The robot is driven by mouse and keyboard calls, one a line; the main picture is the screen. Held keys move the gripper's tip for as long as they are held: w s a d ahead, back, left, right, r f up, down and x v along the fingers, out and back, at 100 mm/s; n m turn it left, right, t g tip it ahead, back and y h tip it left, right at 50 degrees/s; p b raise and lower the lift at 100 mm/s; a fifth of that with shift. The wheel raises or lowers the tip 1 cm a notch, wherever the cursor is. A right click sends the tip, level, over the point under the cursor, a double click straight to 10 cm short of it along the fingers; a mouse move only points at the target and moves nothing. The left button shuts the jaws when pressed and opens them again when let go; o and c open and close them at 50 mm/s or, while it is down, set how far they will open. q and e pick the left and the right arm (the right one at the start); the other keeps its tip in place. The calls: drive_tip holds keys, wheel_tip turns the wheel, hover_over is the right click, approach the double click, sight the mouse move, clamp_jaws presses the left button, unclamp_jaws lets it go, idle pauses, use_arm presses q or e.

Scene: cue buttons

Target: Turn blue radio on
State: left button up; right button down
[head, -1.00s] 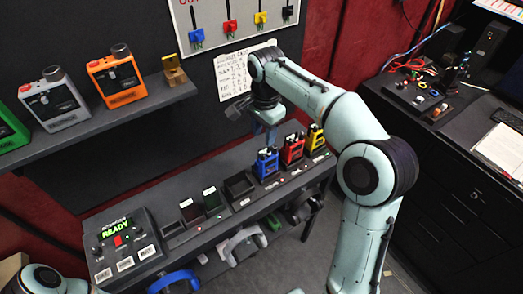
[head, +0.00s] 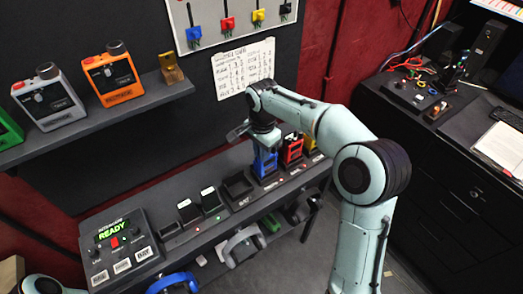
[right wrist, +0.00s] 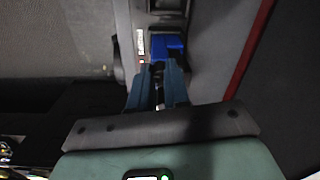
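The blue radio (head: 265,162) stands in a charger slot on the low bench in the head view, beside a red radio and a yellow one. My right gripper (head: 264,141) points down at its top and hides part of it. In the right wrist view the blue radio (right wrist: 166,46) shows just beyond the fingertips of the gripper (right wrist: 158,72). A narrow dark gap shows between the fingers; I cannot tell whether they touch the radio's knob. The left gripper is out of view; only part of my left arm shows at bottom left.
The red radio (head: 291,149) is close to the right of the blue one, then the yellow radio (head: 310,143). An empty slot (head: 238,187) is to the left. A console (head: 118,246) reading READY stands at the bench's left end. A shelf (head: 95,118) holds more radios.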

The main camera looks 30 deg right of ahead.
drive_tip(key=shift+m, duration=1.6)
drive_tip(key=c, duration=1.1)
unclamp_jaws()
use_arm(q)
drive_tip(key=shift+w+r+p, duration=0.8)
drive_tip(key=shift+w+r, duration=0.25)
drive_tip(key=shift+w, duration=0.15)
use_arm(e)
wheel_tip(320, 180, up, 13)
drive_tip(key=shift+s+r, duration=0.2)
